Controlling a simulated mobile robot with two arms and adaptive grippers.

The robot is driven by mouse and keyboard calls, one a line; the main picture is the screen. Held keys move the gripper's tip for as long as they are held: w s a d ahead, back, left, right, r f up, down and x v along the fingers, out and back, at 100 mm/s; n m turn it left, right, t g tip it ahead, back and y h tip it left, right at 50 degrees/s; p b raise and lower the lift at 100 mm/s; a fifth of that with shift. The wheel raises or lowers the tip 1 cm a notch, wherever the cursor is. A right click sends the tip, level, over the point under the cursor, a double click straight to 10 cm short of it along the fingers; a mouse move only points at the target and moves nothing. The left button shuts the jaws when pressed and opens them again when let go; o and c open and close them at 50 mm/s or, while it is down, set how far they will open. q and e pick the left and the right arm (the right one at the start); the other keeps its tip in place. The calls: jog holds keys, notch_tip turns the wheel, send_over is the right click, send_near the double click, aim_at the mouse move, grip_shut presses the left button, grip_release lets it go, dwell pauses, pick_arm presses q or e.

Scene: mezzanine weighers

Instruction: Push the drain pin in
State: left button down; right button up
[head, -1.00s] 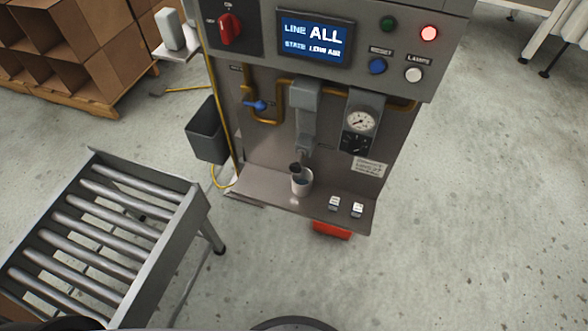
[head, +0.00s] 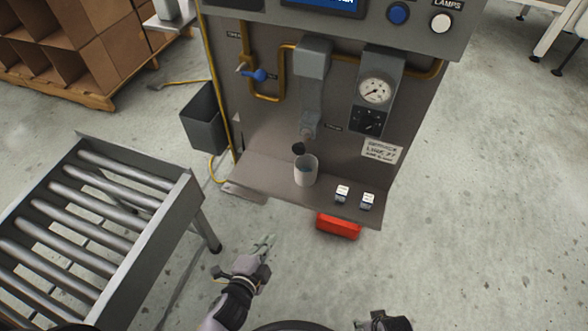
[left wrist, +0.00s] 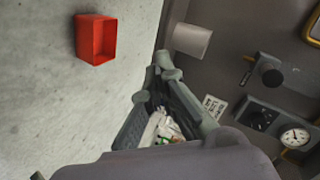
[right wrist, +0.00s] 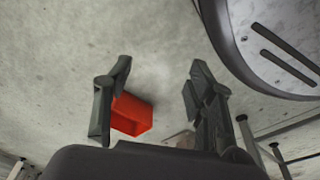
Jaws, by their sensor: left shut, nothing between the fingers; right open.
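A black round knob (head: 298,148), which looks like the drain pin, sticks out from a grey fitting (head: 311,123) low on the machine's front. It also shows in the left wrist view (left wrist: 272,77). How far it stands out is hard to tell. A pale cup (head: 306,172) stands on the shelf just below it. My left gripper (head: 267,243) is shut and empty, in front of and below the shelf, apart from the knob. My right gripper (right wrist: 160,75) is open and empty; only part of it shows at the head view's bottom edge.
The machine's shelf (head: 262,170) also bears two small blocks (head: 342,193). A red bin (head: 338,226) sits under the shelf. A roller conveyor (head: 150,245) stands at left. A blue valve handle (head: 256,75) and a gauge (head: 375,91) flank the fitting.

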pick_arm(q)
notch_tip(320, 180, up, 16)
jog(key=w+d+m+t+h+b, duration=0.1)
jog(key=w+d+m+t+b, duration=0.1)
jog(key=m+t+b, duration=0.1)
jog(key=shift+w+r+m+t+h+b, duration=0.2)
jog(key=shift+w+m+t+h+b, duration=0.15)
jog(key=shift+m+t, duration=0.7)
pick_arm(e)
jog(key=w+r, duration=0.3)
jog(key=shift+w+a+r, duration=0.2)
jog(key=shift+a+r, duration=0.05)
jog(key=shift+r, duration=0.15)
pick_arm(q)
jog(key=shift+d, duration=0.1)
send_near(298, 150)
jog(key=p+x, duration=0.1)
jog(key=x, duration=0.5)
jog(key=shift+w+d, duration=0.15)
jog(key=shift+w, duration=0.4)
pick_arm(e)
jog(key=shift+s+d+f, duration=0.1)
jog(key=shift+s+f, duration=0.25)
jog(key=shift+f, duration=0.5)
jog(key=shift+s+f, duration=0.3)
jog(key=shift+f, duration=0.55)
